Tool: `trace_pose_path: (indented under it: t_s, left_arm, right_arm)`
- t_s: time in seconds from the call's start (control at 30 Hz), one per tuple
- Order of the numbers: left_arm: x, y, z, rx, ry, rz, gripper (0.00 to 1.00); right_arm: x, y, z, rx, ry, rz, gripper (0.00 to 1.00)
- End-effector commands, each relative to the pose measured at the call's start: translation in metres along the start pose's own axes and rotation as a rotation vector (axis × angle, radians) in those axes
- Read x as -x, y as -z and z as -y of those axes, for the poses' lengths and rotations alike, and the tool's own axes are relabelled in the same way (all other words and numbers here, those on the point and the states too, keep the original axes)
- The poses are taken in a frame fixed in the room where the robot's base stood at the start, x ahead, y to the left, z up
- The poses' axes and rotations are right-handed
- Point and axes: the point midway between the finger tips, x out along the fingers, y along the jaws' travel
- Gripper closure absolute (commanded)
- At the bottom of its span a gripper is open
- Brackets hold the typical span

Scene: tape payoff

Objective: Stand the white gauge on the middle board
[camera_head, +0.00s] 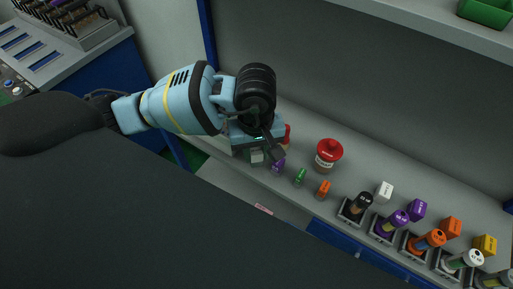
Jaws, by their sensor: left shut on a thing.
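My left gripper (266,154) comes in from the left and points down at the left end of a row of small items on the grey shelf. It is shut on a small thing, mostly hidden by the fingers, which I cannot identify. A small pale block (257,156) shows at the fingers; I cannot tell whether it is the white gauge. A small purple item (278,166) is close beside the fingers. A white-topped cylinder (464,259) stands in a dark holder at the right. I cannot tell which part is the middle board. My right gripper is out of view.
A red-lidded jar (328,154) stands behind small green (300,176) and orange (324,189) items. A ledge with a green bin (486,12) overhangs the back.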

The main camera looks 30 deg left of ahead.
Motion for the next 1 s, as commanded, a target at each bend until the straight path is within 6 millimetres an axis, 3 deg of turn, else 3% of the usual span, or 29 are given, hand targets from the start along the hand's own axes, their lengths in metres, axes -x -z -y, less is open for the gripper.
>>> trace_pose_path:
  t_s: [0.13, 0.5, 0.73, 1.0]
  left_arm:
    - [-0.001, 0.017, -0.006, 0.001, -0.001, -0.001, 0.99]
    - [-0.002, 0.031, -0.009, 0.002, -0.001, -0.001, 0.99]
    - [-0.035, 0.028, -0.009, 0.000, 0.000, 0.001, 0.99]
    - [-0.038, 0.029, -0.009, -0.001, -0.001, 0.000, 0.99]
  right_arm:
    - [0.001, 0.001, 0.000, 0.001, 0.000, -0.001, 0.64]
    - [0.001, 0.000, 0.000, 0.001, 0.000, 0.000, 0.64]
    - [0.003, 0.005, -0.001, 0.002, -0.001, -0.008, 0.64]
    - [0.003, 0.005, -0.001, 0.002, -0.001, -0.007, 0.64]
